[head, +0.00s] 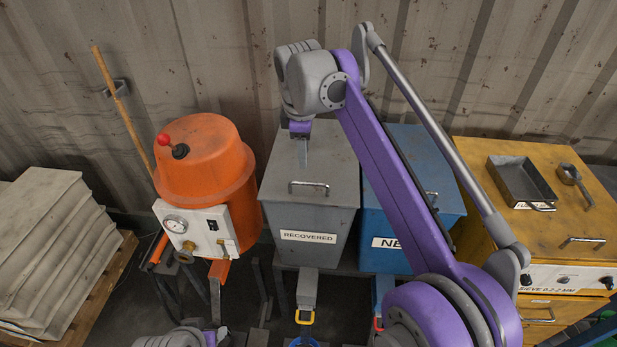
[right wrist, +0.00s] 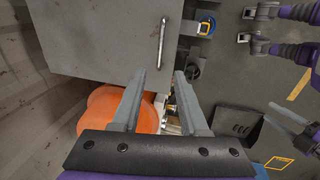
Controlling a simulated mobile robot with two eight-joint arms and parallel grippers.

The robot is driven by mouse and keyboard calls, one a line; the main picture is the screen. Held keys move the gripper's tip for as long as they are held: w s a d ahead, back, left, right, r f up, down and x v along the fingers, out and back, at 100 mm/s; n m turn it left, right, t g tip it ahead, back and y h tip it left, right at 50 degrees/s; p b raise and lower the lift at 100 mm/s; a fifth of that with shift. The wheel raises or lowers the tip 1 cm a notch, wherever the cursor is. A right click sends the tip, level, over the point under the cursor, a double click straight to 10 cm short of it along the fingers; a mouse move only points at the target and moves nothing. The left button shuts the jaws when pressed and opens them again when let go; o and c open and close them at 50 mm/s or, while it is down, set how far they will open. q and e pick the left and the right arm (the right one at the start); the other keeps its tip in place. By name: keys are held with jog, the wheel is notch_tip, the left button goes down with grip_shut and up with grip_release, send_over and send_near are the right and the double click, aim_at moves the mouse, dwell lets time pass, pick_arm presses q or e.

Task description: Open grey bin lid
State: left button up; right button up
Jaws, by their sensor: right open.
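The grey bin (head: 308,238) labelled RECOVERED stands at the middle of the head view. Its grey lid (head: 330,150) lies shut on top, with a metal bar handle (head: 309,185) near the front edge. My right gripper (head: 304,158) hangs over the lid, behind the handle. In the right wrist view my right gripper (right wrist: 160,72) is open with nothing between its fingers. The handle (right wrist: 162,41) shows beyond the fingertips, apart from them. Part of my left wrist shows at the bottom edge of the head view; its fingers cannot be made out.
An orange tank (head: 203,170) with a gauge panel stands left of the bin. A blue bin (head: 405,140) stands close on the right, partly behind my right arm. A yellow cabinet (head: 480,165) holds a metal tray (head: 520,181). Stacked sacks (head: 45,240) lie far left.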

jog(key=f, duration=0.3)
jog(key=w+f, duration=0.1)
jog(key=f, duration=0.2)
jog(key=w+f+b, duration=0.1)
jog(key=f, duration=0.3)
jog(key=shift+d+f, duration=0.1)
jog(key=shift+d, duration=0.05)
grip_shut()
dwell(1.1)
